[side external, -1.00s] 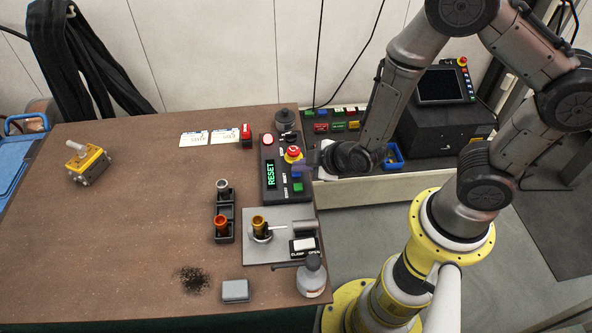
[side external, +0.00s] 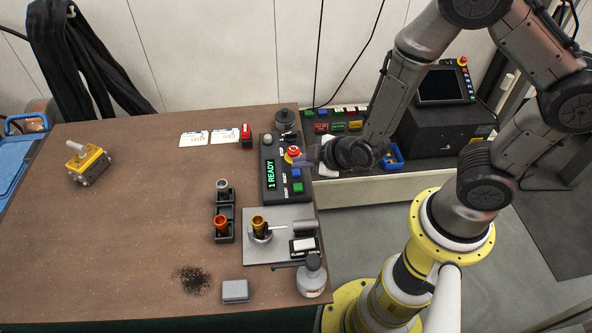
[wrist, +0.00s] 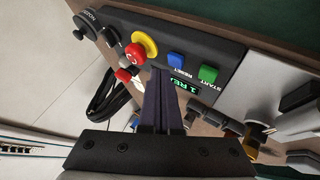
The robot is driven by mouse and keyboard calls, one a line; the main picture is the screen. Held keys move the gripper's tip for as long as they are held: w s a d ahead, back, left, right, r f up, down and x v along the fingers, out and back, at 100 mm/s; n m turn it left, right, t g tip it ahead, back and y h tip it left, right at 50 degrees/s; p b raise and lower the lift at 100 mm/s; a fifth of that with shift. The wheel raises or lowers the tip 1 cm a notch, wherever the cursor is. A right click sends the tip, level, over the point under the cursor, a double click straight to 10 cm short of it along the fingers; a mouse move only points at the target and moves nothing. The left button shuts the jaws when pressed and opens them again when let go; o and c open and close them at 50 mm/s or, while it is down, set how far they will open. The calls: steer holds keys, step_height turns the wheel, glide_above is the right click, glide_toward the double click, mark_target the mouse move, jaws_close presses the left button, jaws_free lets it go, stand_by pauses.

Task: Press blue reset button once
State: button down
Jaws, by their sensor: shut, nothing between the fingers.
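The dark control panel (side external: 270,196) lies at the right edge of the brown table. Its blue reset button (side external: 296,174) sits between the red emergency stop and the green start button (side external: 297,187). The blue button also shows in the wrist view (wrist: 176,59), labelled RESET. The panel display (side external: 271,176) reads "1 READY" in green. My gripper (wrist: 160,76) is shut and empty. In the wrist view its tips are just left of the blue button, and a small gap shows between them. The tips look raised off the panel, but their height is hard to tell.
The red emergency stop on its yellow collar (wrist: 145,44) is close to my fingertips. A metal plate with a clamp fixture (side external: 280,246) lies in front of the panel. A rack with cups (side external: 224,212) stands to its left.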

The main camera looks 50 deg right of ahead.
steer(key=shift+r, duration=0.15)
steer(key=shift+r, duration=2.4)
step_height(320, 180, up, 7)
steer(key=w+d+m+t, duration=0.1)
steer(key=w+d+t, duration=0.1)
steer(key=w, duration=0.1)
step_height(320, 180, up, 12)
steer(key=m+y, duration=0.1)
glide_above(301, 173)
steer(key=d, duration=0.2)
steer(key=s+r+m, duration=0.3)
steer(key=s+r, duration=0.1)
steer(key=s, duration=0.5)
steer(key=s+d+f+m+g, duration=0.2)
steer(key=s+f+g, duration=0.3)
steer(key=s, duration=0.4)
steer(key=shift+s+m+g+h, duration=0.3)
steer(key=shift+m, duration=0.4)
